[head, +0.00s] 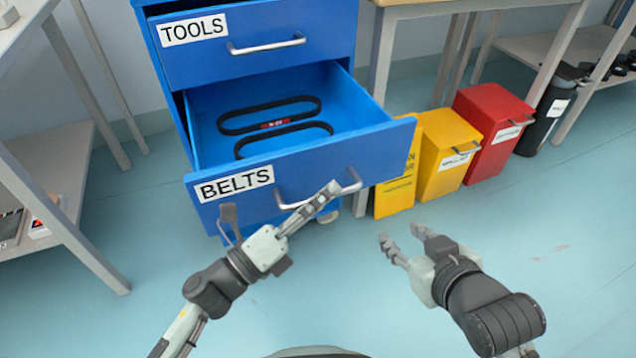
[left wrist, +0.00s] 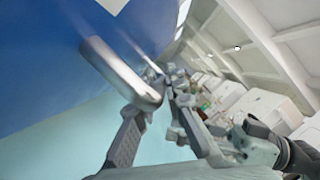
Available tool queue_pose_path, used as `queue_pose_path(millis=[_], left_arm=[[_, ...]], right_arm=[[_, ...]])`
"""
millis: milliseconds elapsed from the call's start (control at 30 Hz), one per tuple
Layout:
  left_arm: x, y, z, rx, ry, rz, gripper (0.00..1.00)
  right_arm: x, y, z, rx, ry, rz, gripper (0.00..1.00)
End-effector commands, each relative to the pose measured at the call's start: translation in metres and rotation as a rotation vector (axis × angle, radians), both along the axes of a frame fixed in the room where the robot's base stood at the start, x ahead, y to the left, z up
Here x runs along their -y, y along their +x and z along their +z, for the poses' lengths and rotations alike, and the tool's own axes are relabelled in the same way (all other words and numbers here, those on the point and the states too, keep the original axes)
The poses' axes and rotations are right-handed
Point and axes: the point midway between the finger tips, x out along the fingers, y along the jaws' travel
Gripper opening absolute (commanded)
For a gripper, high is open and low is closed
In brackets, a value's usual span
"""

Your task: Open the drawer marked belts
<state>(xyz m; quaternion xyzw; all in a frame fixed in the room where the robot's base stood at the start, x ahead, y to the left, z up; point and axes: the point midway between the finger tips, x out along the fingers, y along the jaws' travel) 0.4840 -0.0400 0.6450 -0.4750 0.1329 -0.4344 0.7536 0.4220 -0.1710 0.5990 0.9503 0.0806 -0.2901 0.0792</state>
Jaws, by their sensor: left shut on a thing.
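The blue drawer marked BELTS (head: 225,212) is pulled out of its cabinet in the head view. Its label is on the front's left. Two black belts (head: 270,118) lie inside, one with a small red tag. The drawer's silver handle (head: 352,184) is on the front and also shows in the left wrist view (left wrist: 118,72). My left gripper (head: 327,194) is shut on the handle, and its fingers cover part of the bar. My right gripper (head: 402,236) is open and empty, above the floor to the right of the drawer.
A shut TOOLS drawer (head: 255,40) is directly above. A yellow bin (head: 447,150), a red bin (head: 490,128) and a dark bin (head: 545,118) stand to the right. A grey shelf table (head: 62,165) stands at left. The floor in front is clear.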

Motion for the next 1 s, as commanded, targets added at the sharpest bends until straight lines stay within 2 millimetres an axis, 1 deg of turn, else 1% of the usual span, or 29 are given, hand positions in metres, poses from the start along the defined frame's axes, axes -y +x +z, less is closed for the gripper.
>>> queue_pose_path(millis=[400,433,567,600,867,1000], left_arm=[[0.0001,-0.0017,-0.0004,-0.001,0.0,0.003,0.0],[0.0001,-0.0017,-0.0004,-0.001,0.001,0.002,0.15],[0.0002,-0.0017,-0.0004,0.0,0.0,0.001,0.31],[0.0002,-0.0017,-0.0004,0.0,0.0,0.001,0.33],[-0.0003,-0.0022,-0.0005,0.0,0.0,0.001,0.33],[-0.009,-0.0088,-0.0039,-0.002,0.001,0.002,0.33]], right_arm=[[0.0009,-0.0006,-0.0011,-0.006,-0.002,-0.001,0.4],[0.0009,-0.0006,-0.0011,-0.006,-0.002,-0.001,0.4],[0.0007,-0.0005,-0.0011,-0.006,-0.002,-0.001,0.4],[0.0007,-0.0005,-0.0011,-0.006,-0.002,-0.001,0.4],[0.0013,-0.0008,-0.0009,-0.004,-0.003,-0.002,0.4],[0.0013,-0.0007,-0.0008,-0.004,-0.003,-0.002,0.4]])
